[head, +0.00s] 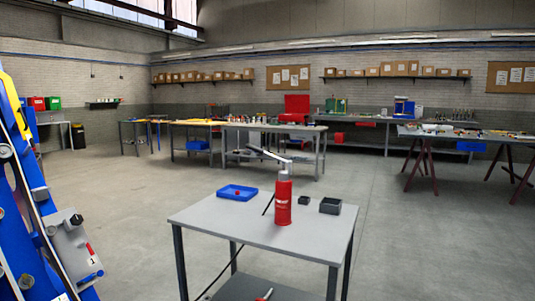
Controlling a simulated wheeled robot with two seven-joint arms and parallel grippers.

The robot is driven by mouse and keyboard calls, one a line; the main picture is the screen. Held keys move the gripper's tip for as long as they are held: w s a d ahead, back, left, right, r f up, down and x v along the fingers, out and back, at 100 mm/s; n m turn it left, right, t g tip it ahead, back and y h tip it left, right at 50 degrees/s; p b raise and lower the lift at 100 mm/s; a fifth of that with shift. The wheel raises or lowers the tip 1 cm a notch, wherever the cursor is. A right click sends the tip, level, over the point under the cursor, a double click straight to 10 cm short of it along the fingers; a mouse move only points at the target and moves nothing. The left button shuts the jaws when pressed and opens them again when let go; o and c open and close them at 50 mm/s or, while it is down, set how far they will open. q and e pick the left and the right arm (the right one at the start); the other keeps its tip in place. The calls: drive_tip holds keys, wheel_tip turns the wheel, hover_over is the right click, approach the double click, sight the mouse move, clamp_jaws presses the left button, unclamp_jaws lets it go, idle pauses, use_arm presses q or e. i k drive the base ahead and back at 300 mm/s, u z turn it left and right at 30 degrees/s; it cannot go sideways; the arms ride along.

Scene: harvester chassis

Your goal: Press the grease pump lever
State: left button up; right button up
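A red grease pump (283,200) with a grey top stands upright on a small grey table (240,222). Its lever (266,155) is a light bar that slants from the pump's top up toward the left. Neither of my grippers shows in the head view, so I cannot see whether they are open or shut.
A blue tray (237,193) with a small red item lies left of the pump. Two dark boxes (330,205) sit to its right. A blue and yellow machine (40,215) stands at the left edge. Open floor (430,245) lies right of the table. Workbenches line the back.

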sight(259, 149)
drive_tip(key=u, duration=0.3)
drive_tip(key=i, duration=0.95)
drive_tip(key=u, duration=0.2)
